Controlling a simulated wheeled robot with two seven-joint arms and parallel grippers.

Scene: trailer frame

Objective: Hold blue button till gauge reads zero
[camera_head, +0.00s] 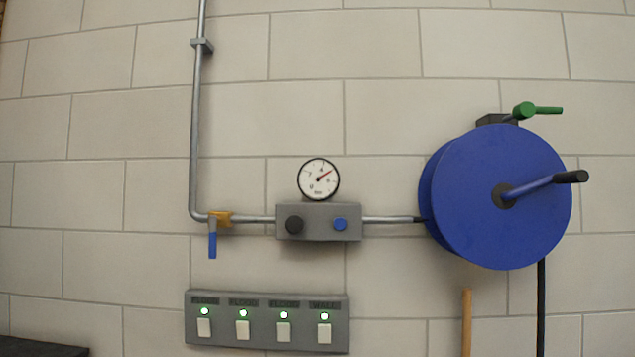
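The blue button (340,225) sits on the right side of a grey box (318,234) on the wall, with a black knob (294,225) to its left. The round white gauge (318,179) stands on top of the box. Its red needle points to the upper right, away from the zero mark at the lower left. Nothing touches the button. Neither of my grippers is in view.
A pipe with a blue-handled valve (213,244) runs to the box from the left. A large blue reel (505,195) with a crank handle juts out at the right. A switch panel (267,341) with several green lights is below. A wooden pole (466,325) stands lower right.

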